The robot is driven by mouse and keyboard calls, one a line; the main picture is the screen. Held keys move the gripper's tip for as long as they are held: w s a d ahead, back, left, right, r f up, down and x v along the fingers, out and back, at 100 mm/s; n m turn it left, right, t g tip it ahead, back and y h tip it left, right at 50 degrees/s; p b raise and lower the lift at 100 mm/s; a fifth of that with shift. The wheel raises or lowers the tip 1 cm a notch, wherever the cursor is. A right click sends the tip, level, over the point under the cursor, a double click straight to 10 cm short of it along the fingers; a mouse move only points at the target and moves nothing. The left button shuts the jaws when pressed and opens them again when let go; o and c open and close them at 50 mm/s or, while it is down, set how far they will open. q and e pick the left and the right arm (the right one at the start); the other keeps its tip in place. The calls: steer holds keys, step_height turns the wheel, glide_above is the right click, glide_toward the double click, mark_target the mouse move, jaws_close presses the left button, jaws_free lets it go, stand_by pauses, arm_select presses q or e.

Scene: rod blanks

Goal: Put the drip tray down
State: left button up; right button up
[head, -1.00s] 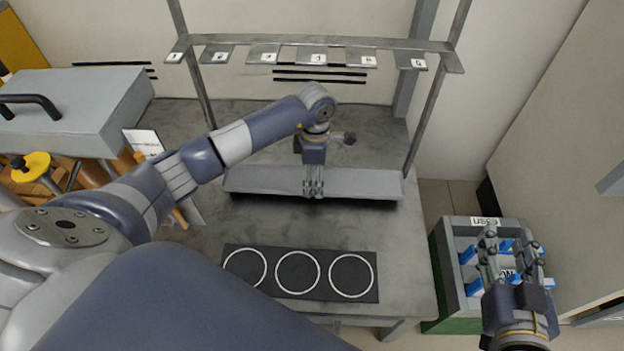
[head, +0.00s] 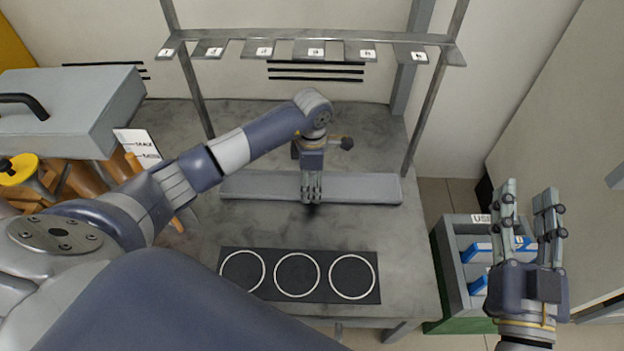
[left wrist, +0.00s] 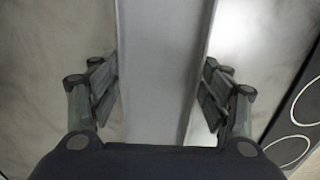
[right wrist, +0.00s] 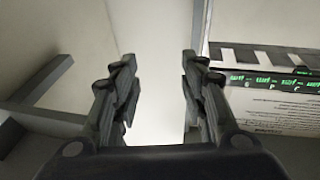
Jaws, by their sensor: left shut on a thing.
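The drip tray (head: 250,186) is a long grey shallow piece lying crosswise on the grey workbench (head: 205,220), behind the black mat. In the head view it looks level and at or very near the bench top; I cannot tell whether it touches. My left gripper (head: 312,200) points down at the tray's middle and is shut on it. In the left wrist view the tray (left wrist: 160,60) runs between the two fingers (left wrist: 161,88). My right gripper (head: 532,195) is open and empty, raised over the bin right of the bench.
A black mat (head: 299,298) with white rings lies at the bench front. A metal rack (head: 290,36) with numbered tabs spans the back. A grey bin (head: 449,250) labelled USED holds blue items. A grey box (head: 65,110) and a white MAX/MIN card (head: 138,148) stand left.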

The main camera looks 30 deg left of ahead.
mark_target(312, 187)
arm_select(q)
steer(key=o, duration=1.2)
steer(key=shift+o, duration=0.2)
steer(key=shift+r, duration=0.2)
step_height(312, 187, up, 2)
steer(key=shift+r+p, duration=0.1)
steer(key=shift+p, duration=0.9)
steer(key=shift+r+p, duration=0.65)
steer(key=shift+r, duration=0.25)
arm_select(e)
steer(key=s+d+f+g+h, duration=0.1)
steer(key=s+d+f+g, duration=0.1)
steer(key=f+g, duration=0.35)
steer(key=s+d+f+g+h, duration=0.2)
steer(key=f, duration=0.6)
arm_select(q)
steer(key=shift+r+p, duration=1.15)
steer(key=shift+r, duration=0.5)
arm_select(e)
steer(key=s+d+f+g, duration=0.2)
steer(key=s+f+g, duration=0.1)
steer(key=s, duration=0.2)
steer(key=s+d+f+m+g+h, duration=0.1)
steer(key=s+d+f+g, duration=0.1)
steer(key=s+f+g, duration=0.2)
steer(key=shift+s+d+f, duration=0.2)
steer(key=shift+s+d, duration=0.15)
steer(key=shift+s, duration=0.45)
